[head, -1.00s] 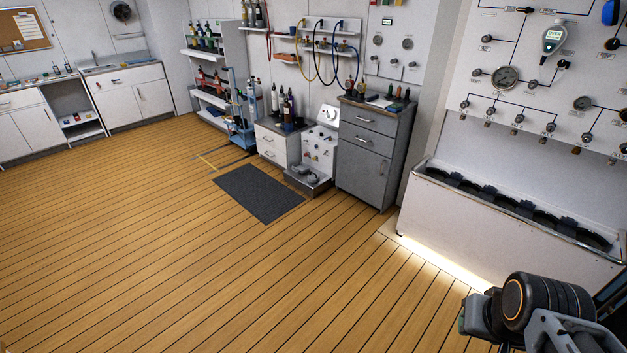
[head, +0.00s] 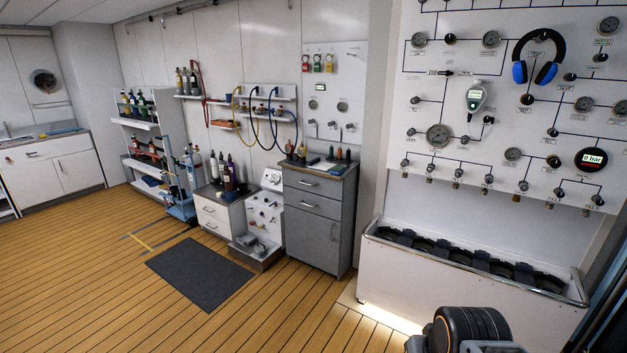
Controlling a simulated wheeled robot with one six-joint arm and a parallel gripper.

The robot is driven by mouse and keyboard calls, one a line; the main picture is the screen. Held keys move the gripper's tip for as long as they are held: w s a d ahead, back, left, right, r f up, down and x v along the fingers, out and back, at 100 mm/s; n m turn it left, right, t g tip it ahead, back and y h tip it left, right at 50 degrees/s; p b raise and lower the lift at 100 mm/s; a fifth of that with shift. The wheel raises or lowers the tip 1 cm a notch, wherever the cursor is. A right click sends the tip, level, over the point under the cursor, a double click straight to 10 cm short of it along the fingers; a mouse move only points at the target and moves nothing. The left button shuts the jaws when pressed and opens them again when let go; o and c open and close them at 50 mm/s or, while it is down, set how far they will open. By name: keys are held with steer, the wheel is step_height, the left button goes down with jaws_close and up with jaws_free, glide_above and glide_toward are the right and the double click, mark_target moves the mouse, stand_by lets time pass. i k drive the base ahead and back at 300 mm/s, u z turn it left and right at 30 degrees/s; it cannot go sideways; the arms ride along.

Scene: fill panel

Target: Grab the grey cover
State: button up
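I cannot pick out a grey cover with certainty. The white fill panel (head: 460,25) on the right wall carries gauges, dark knobs and a row of small fittings along its lower edge, too small to tell apart. Below it stands a long white trough (head: 440,290) with black round-edged holders (head: 470,256) along its open top. My gripper is not in view. Only a black, round part of my arm shows at the bottom right.
A grey cabinet (head: 312,225) with bottles on top stands left of the trough. A white drawer unit (head: 218,218) and a low white machine (head: 263,215) stand beside it. A dark mat (head: 200,274) lies on the wooden floor. The floor at left is clear.

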mark_target(261, 249)
steer(key=u, duration=0.5)
steer(key=i, duration=2.7)
steer(key=u, duration=1.15)
steer(key=i, duration=2.05)
steer(key=u, duration=0.45)
